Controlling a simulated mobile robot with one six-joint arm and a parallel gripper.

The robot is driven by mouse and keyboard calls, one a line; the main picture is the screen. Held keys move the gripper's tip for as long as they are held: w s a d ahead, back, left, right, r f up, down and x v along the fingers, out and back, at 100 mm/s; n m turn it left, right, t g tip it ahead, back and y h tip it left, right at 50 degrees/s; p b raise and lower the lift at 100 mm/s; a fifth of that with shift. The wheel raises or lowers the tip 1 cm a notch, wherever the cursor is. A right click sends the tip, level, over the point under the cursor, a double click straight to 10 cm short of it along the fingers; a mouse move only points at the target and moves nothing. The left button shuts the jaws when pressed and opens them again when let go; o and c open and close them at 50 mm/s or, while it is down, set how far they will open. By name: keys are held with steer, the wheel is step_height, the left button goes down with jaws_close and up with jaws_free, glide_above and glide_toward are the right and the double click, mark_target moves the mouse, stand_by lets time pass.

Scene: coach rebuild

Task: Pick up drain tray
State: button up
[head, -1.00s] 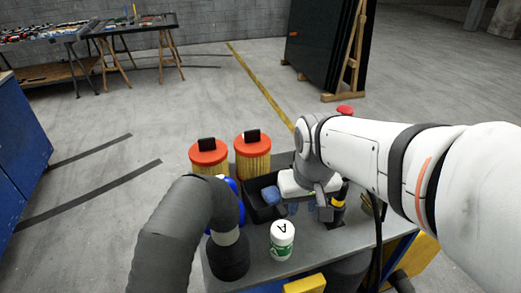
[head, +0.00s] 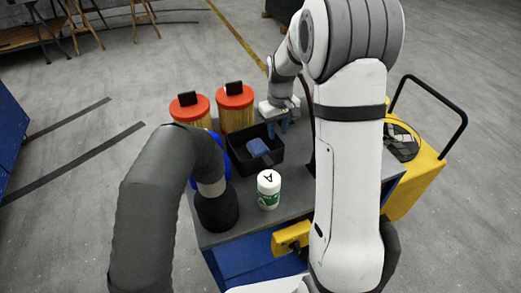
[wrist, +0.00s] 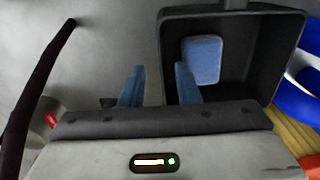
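The drain tray seems to be the black open tray (head: 250,168) on the grey cart top. A blue sponge-like block (head: 258,147) lies inside. My gripper (head: 277,127) is at the tray's far right corner in the head view, fingers pointing down. In the wrist view my gripper (wrist: 160,78) is open, its two blue fingers apart. One finger overlaps the inside of the tray (wrist: 255,65) and the other appears outside, with the tray's side wall between them. Whether either finger touches the wall cannot be told.
Two orange-lidded yellow containers (head: 235,112) stand behind left of the tray. A white bottle marked A (head: 268,190) stands in front. A thick grey hose (head: 165,210) and a blue object are at left. A yellow cart with a black handle (head: 420,165) is at right.

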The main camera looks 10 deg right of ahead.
mark_target(276, 140)
steer(key=f, duration=0.5)
steer(key=shift+w+a+f, duration=0.1)
steer(key=shift+w+f, duration=0.05)
steer(key=shift+w, duration=0.1)
steer(key=shift+c, duration=0.2)
jaws_close()
